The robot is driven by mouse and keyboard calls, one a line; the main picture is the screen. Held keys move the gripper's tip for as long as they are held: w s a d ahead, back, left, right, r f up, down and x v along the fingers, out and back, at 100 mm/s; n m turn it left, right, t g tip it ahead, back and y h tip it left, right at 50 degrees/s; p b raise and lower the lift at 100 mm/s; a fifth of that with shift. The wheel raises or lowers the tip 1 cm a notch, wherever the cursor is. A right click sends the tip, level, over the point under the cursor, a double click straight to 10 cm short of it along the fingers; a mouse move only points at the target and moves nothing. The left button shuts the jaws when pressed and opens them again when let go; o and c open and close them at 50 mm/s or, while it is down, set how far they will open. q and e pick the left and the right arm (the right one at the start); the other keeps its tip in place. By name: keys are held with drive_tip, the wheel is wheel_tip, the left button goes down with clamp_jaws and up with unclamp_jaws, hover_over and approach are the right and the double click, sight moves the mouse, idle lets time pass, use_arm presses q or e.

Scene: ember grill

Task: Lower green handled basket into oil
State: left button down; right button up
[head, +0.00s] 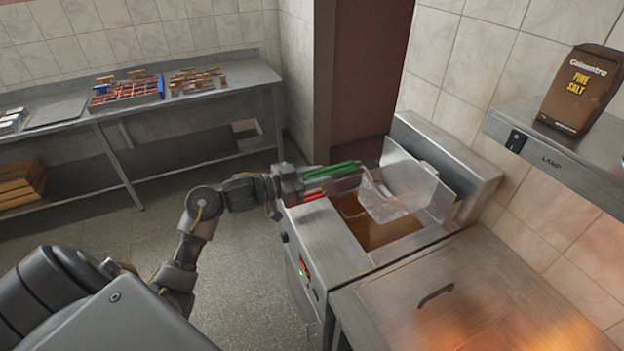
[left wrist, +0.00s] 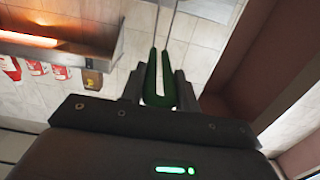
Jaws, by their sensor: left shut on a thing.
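My left gripper (head: 303,178) is shut on the green handle (head: 335,169) of a fry basket. The basket's pale mesh body (head: 395,197) hangs tilted above the right part of the fryer's brown oil (head: 385,232), seemingly clear of it. In the left wrist view the green handle (left wrist: 152,78) lies between my left fingers (left wrist: 160,90), its wires running out of the picture. A red handle (head: 315,193) shows just below the gripper; its basket is mostly hidden. My right gripper is out of view.
The steel fryer (head: 338,250) has a raised back. A closed lid with a dark handle (head: 436,296) lies to its front right. A shelf (head: 560,150) at right bears a salt bag (head: 580,90). A steel table (head: 200,95) stands far left.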

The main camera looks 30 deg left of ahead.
use_arm(q)
wheel_tip(320, 180, down, 21)
drive_tip(key=b, duration=1.6)
drive_tip(key=shift+s+f, duration=0.1)
drive_tip(key=shift+a+f+b, duration=0.1)
drive_tip(key=shift+f+b, duration=0.35)
drive_tip(key=shift+f, duration=0.4)
drive_tip(key=shift+f+b, duration=0.4)
drive_tip(key=shift+f, duration=0.35)
drive_tip(key=c, duration=0.9)
unclamp_jaws()
drive_tip(key=shift+c, duration=0.2)
drive_tip(key=shift+s, duration=0.1)
